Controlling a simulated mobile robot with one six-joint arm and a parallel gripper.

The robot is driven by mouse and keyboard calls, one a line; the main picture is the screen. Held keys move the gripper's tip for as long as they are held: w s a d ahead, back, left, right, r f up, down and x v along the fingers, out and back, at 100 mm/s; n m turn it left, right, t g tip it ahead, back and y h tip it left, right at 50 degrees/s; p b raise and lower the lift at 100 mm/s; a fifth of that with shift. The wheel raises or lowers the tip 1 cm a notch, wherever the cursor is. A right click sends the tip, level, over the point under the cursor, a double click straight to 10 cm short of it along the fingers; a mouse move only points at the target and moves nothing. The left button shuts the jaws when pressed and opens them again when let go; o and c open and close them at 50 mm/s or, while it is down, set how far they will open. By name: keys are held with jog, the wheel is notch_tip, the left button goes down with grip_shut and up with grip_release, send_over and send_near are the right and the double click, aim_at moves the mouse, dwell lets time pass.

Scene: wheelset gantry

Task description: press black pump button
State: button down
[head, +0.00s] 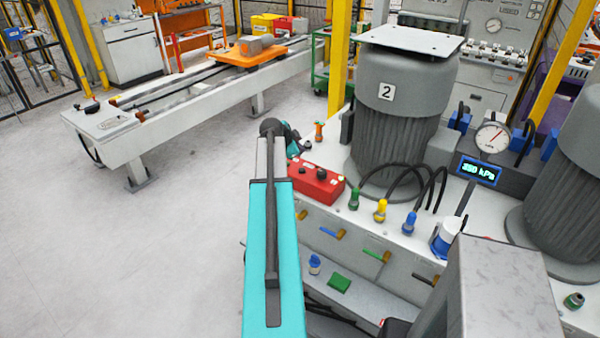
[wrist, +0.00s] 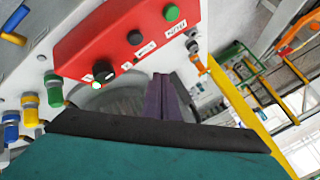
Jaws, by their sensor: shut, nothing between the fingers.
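The red control box (wrist: 120,40) fills the upper middle of the wrist view. On it are a black button (wrist: 135,37), a black knob (wrist: 103,70) with a pale mark and a green button (wrist: 172,13). Small white labels sit beside them. My gripper (wrist: 162,78) is shut and empty, its dark purple fingers pointing toward the box's lower edge. The fingertips appear apart from the black button; their depth is unclear. In the head view the red box (head: 318,188) sits on the white bench, right of my teal arm. My fingers are hidden there.
A large grey pump cylinder marked 2 (head: 395,115) stands behind the box. Yellow (head: 381,210) and blue (head: 410,223) hose fittings stand to its right. A display reading about 350 kPa (head: 479,171) and a gauge (head: 492,138) are farther right. Open floor lies left.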

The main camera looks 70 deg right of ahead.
send_over(300, 171)
notch_tip(300, 171, down, 4)
jog(key=shift+w+f+b, duration=0.1)
jog(key=shift+f+b, duration=0.15)
jog(key=shift+b, duration=0.15)
jog(key=shift+f+b, duration=1)
dwell(0.9)
jog(key=shift+f+b, duration=0.9)
jog(key=shift+b, duration=0.5)
dwell(1.5)
jog(key=shift+r, duration=0.1)
dwell(0.3)
jog(key=shift+r, duration=0.8)
jog(key=shift+r, duration=0.15)
jog(key=shift+r+p, duration=0.55)
jog(key=shift+r, duration=1.85)
